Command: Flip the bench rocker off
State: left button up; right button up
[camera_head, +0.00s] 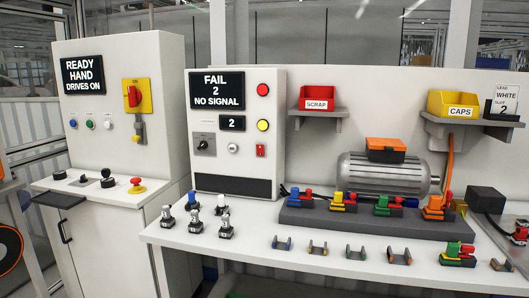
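A small red rocker switch (260,150) sits at the lower right of the white bench test panel (278,120). It is too small to tell which way it is tipped. The panel's upper screen (217,90) reads "FAIL 2 NO SIGNAL", and the small display (232,123) below it reads "2". A black rotary knob (203,144) and a round white button (232,148) are left of the rocker. A red lamp (263,89) and a yellow lamp (263,125) are above it. Neither of my grippers is in view.
The white bench (300,256) holds several upright plungers (193,218) before the panel, and a dark rack (330,221) with coloured connectors at right. A control cabinet (160,80) with a yellow-backed red switch (133,97) stands left. The space before the rocker looks clear.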

aim_at(260, 149)
jog(key=i, duration=1.65)
